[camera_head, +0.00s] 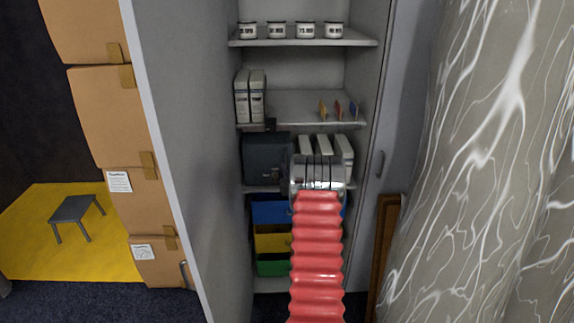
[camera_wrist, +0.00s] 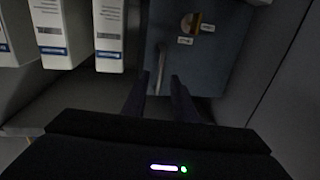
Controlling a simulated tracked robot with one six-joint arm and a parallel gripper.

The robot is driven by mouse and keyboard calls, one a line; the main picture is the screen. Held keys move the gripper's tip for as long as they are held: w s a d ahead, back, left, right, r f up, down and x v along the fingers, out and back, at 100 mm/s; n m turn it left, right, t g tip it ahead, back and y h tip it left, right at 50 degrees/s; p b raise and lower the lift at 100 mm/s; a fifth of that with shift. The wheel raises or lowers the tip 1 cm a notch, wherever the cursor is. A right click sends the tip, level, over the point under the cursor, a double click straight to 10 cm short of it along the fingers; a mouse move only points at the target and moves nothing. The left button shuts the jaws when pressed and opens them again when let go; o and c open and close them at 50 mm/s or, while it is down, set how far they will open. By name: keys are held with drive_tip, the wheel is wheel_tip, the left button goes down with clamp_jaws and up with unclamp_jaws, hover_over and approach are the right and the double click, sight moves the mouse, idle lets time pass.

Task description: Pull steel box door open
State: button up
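The steel box (camera_head: 266,158) is a dark blue-grey box on a middle shelf of the open cabinet, left of the white binders. In the wrist view, its front (camera_wrist: 215,60) fills the upper middle, with a round dial and small labels. Its door appears shut. A slim upright handle (camera_wrist: 161,68) shows on the door's left side in that view. My gripper (camera_wrist: 158,78) is open, with its dark fingers apart and the handle between their tips in the picture. I cannot tell whether they touch it. In the head view, my red-sleeved arm hides the fingers.
White binders (camera_head: 344,152) stand beside the box, and show at upper left in the wrist view (camera_wrist: 108,35). Coloured bins (camera_head: 271,243) sit below, and jars (camera_head: 305,30) above. The cabinet's open left door (camera_head: 185,130) and its right side (camera_head: 372,130) bound the space.

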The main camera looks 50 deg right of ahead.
sight(286, 161)
drive_tip(key=shift+x, duration=1.8)
drive_tip(key=shift+c, duration=0.2)
clamp_jaws()
drive_tip(key=shift+s, duration=0.1)
